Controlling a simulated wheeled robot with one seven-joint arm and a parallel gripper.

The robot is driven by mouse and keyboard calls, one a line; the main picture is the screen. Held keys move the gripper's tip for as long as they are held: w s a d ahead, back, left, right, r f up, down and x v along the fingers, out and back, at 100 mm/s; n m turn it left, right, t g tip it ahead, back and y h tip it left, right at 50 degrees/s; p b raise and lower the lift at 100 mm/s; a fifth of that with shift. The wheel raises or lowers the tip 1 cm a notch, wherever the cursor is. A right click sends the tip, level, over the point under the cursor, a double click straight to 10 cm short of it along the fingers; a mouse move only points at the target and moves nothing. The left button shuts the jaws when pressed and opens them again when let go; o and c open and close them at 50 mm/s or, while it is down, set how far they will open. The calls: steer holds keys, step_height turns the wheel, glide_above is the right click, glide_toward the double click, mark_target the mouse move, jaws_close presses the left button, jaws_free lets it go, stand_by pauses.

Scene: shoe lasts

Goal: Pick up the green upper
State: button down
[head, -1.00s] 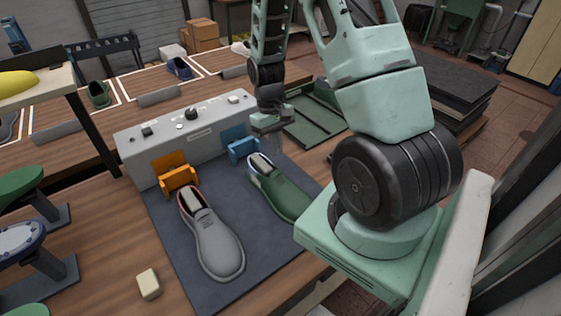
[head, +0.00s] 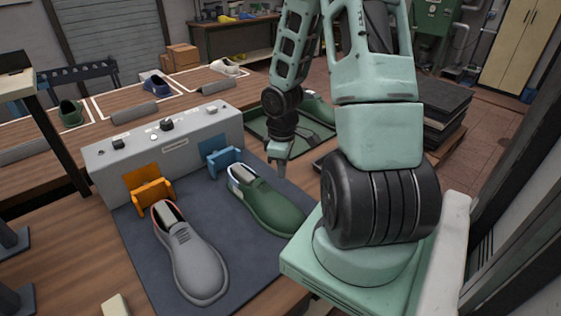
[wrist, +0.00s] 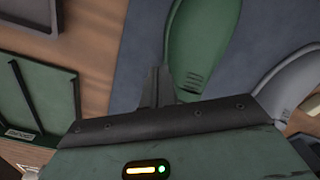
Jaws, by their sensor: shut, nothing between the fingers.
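A green upper (head: 272,207) with a pale blue and white heel lies on the dark mat (head: 210,245), beside a grey upper (head: 190,255). My gripper (head: 283,177) is shut and empty, pointing down just right of the green upper's heel part in the head view. In the wrist view my closed fingers (wrist: 160,88) show beside the green upper (wrist: 203,45), apart from it as far as I can tell. Part of the green upper is hidden there by the gripper body. The grey upper (wrist: 288,82) is partly in view.
A grey control box (head: 165,150) with an orange holder (head: 148,188) and a blue holder (head: 220,160) stands behind the uppers. One more green shoe (head: 70,113) stands on the back bench.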

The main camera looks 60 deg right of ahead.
mark_target(262, 177)
step_height(262, 177, down, 4)
steer(key=shift+a+b, duration=0.1)
steer(key=shift+b, duration=0.35)
steer(key=shift+w+a+r+p, duration=0.1)
steer(key=shift+w+a+p, duration=0.15)
steer(key=shift+w, duration=0.35)
steer(key=shift+w+a+r+p, duration=0.1)
steer(key=shift+w+p, duration=0.15)
steer(key=shift+w, duration=0.3)
steer(key=shift+w+a+f, duration=0.15)
steer(key=shift+w+a, duration=0.1)
steer(key=shift+w, duration=0.5)
steer(key=shift+w+a+p, duration=0.3)
steer(key=shift+w+p, duration=0.2)
steer(key=shift+w, duration=0.3)
